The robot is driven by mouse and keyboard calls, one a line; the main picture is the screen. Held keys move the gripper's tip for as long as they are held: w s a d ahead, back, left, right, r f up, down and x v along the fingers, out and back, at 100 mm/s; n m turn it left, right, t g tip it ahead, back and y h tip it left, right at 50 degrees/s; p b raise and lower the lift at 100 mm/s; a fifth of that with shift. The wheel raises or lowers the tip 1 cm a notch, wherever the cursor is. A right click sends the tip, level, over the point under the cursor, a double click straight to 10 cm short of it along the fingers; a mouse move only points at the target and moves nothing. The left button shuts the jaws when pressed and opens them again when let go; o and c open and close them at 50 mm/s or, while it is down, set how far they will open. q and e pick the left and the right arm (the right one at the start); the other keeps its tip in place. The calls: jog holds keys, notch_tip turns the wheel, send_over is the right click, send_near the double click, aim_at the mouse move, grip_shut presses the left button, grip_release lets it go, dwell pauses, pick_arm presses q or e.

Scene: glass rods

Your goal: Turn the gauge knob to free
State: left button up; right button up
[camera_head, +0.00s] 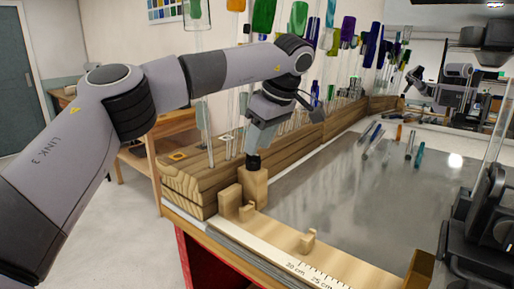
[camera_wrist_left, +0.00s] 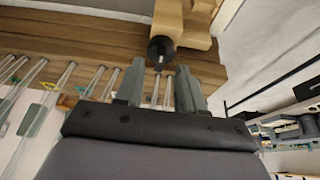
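The gauge knob (camera_head: 253,162) is a small black cylinder on an upright wooden block (camera_head: 256,187) at the near end of the wooden rack. In the left wrist view the black knob (camera_wrist_left: 161,47) lies just past the fingertips, roughly centred between them. My left gripper (camera_head: 256,147) comes down from above, close over the knob. In the left wrist view its two grey fingers (camera_wrist_left: 160,68) are spread with an empty gap. I cannot tell whether they touch the knob. The knob's marking is not readable. My right gripper is not seen.
A ruler edge (camera_head: 290,266) with a small wooden stop (camera_head: 306,242) runs along the bench front. The stepped wooden rack (camera_head: 190,185) holds upright glass rods close to my left arm. Several coloured rods lie on the grey bench top (camera_head: 350,190), whose near part is clear.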

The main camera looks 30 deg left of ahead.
pick_arm(q)
jog(key=v, duration=0.5)
dwell(0.5)
